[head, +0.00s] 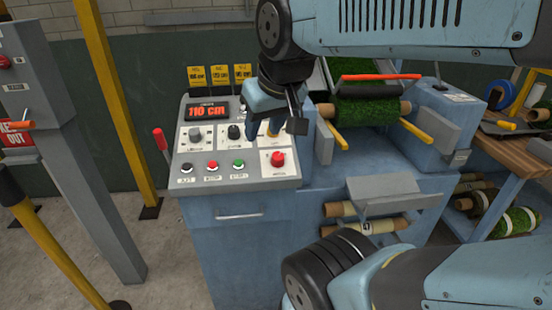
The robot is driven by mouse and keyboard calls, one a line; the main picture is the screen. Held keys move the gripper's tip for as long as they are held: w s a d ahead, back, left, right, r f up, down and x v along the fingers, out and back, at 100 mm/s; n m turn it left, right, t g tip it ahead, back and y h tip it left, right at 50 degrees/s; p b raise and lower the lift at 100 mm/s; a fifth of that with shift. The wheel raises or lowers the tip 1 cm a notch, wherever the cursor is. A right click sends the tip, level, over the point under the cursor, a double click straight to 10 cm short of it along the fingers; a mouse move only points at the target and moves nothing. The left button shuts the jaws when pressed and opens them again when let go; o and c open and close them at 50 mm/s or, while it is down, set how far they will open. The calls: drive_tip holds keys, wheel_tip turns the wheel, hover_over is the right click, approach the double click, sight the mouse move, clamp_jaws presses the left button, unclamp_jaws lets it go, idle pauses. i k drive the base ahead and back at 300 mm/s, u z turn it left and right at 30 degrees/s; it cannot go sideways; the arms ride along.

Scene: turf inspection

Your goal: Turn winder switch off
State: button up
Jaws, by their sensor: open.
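The control panel (222,182) of the blue machine shows a red "110 cm" display (207,112). Below it are a grey knob (195,134) and a black knob (234,131), with a further control position to their right. My gripper (276,128) is open above that right-hand position and hides most of it. A small yellow part (273,129) shows between the fingers; I cannot tell whether it is the winder switch's handle, which way it points, or whether the fingers touch it. The labels are too small to read surely.
Black, red and green buttons and a large red mushroom button (278,158) lie along the panel's front. A red-tipped lever (161,140) stands at its left. Yellow cards (219,76) rise behind. A turf roll (365,110) lies to the right. Yellow posts (125,110) stand left.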

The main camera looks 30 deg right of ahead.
sight(277, 160)
drive_tip(key=u, duration=1.15)
drive_tip(key=k, duration=1.35)
drive_tip(key=z, duration=1.25)
drive_tip(key=i, duration=1)
